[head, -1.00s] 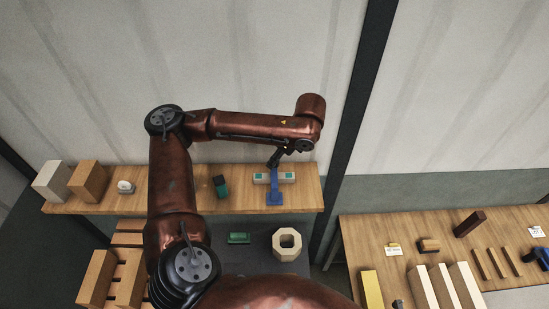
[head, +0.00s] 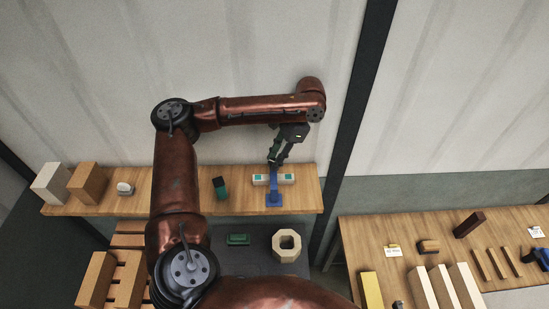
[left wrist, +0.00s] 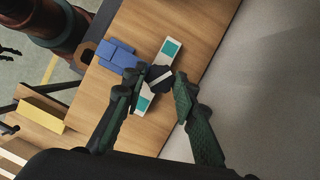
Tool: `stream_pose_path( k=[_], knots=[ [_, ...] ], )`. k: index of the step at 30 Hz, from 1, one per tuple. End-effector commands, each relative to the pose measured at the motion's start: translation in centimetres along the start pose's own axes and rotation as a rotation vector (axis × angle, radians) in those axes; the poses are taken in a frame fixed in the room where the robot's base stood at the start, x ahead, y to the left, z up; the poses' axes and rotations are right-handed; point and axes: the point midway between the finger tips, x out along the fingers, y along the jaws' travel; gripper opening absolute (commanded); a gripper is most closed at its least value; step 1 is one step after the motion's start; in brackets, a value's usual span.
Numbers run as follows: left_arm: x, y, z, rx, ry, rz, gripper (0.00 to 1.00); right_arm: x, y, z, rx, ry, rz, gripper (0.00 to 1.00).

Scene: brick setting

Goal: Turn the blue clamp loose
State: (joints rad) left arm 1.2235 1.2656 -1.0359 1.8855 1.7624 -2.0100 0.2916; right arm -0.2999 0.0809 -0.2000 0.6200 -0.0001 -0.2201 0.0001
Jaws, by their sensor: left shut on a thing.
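The blue clamp (head: 274,188) stands at the front edge of the wooden shelf, over a pale bar with teal patches (head: 288,177). In the left wrist view the clamp's blue body (left wrist: 118,56) lies beside the bar (left wrist: 171,48). A dark round knob with a light stripe (left wrist: 160,78) sits over the bar's middle. My left gripper (head: 273,163) reaches down from above to the clamp's top. In the wrist view its fingertips (left wrist: 160,82) are on either side of the knob, shut on it. My right gripper does not show.
On the shelf (head: 240,201) stand a dark and teal piece (head: 221,187), a white round item (head: 125,188) and two blocks at the left. A hexagonal ring (head: 287,245) and a green piece (head: 238,239) lie below. A wall is close behind.

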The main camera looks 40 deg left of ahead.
Motion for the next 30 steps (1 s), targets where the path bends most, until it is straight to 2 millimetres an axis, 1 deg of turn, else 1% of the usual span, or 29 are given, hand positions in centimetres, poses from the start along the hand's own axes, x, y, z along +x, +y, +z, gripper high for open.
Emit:
stream_pose_path(
  k=[9,21,22,27,30],
  knots=[
    [0.15,-0.06,0.11,-0.070,-0.005,0.031,0.02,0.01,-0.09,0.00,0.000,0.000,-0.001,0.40],
    [0.19,-0.03,0.11,-0.074,-0.005,0.033,0.02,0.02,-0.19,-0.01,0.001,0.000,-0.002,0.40],
    [0.19,-0.03,0.10,-0.074,-0.005,0.033,0.27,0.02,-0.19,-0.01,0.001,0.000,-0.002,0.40],
    [0.13,-0.02,0.04,-0.073,-0.004,0.032,0.39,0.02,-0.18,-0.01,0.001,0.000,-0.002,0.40],
    [0.09,-0.02,0.01,-0.073,-0.003,0.032,0.44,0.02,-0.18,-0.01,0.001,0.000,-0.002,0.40]
  ],
)
